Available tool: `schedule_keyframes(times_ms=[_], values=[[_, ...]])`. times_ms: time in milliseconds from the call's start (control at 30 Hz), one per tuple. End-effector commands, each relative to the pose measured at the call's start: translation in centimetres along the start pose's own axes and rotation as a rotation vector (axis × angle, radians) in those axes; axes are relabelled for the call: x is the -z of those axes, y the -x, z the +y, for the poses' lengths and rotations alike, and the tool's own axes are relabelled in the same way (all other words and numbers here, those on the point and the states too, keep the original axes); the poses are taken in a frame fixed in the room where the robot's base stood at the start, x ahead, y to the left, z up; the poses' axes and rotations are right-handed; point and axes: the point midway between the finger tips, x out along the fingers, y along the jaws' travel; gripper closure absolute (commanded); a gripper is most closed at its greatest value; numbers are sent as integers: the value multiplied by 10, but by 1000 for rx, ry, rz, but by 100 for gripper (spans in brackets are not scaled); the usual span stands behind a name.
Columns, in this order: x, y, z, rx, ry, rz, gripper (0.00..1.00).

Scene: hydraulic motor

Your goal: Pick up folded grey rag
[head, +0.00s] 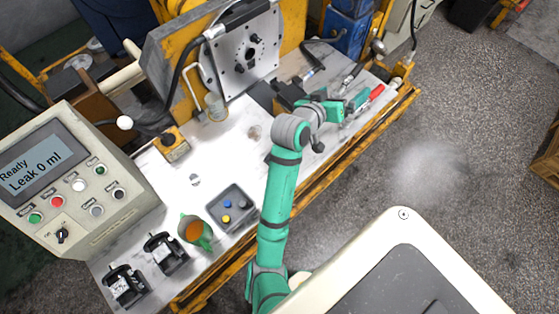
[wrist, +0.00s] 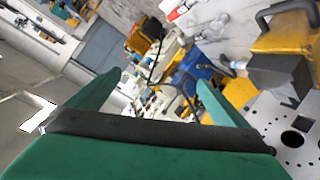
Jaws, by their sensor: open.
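My gripper (head: 352,103) is over the far right part of the bench, at the end of my green arm. In the wrist view its two green fingers stand wide apart, with nothing between them (wrist: 158,88). I cannot make out the folded grey rag for certain. A flat dark grey patch (head: 261,97) lies on the bench left of my gripper, beside a black block; I cannot tell if it is cloth. The wrist view looks out across the room and shows no clear rag.
The bench (head: 222,160) carries a control box (head: 75,180), a grey tray (head: 232,208), an orange-filled green mug (head: 195,232), two black parts and a yellow frame with a metal plate (head: 245,50). A red-handled tool (head: 377,92) lies near my gripper. Mid-bench has bare room.

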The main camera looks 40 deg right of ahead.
Motion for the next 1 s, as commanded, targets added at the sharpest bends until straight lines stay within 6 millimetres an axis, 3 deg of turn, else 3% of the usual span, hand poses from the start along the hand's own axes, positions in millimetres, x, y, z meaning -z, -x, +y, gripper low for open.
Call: schedule_keyframes(times_ms=[167, 367, 600, 800, 1000], values=[[-26, -4, 0, -10, -129, -235, 2], [-63, 11, -24, 35, -258, -519, 2], [-100, 62, -82, 163, -379, -873, 2], [-111, 112, -126, 278, -429, -1096, 2], [-114, 136, -146, 332, -442, -1193, 2]])
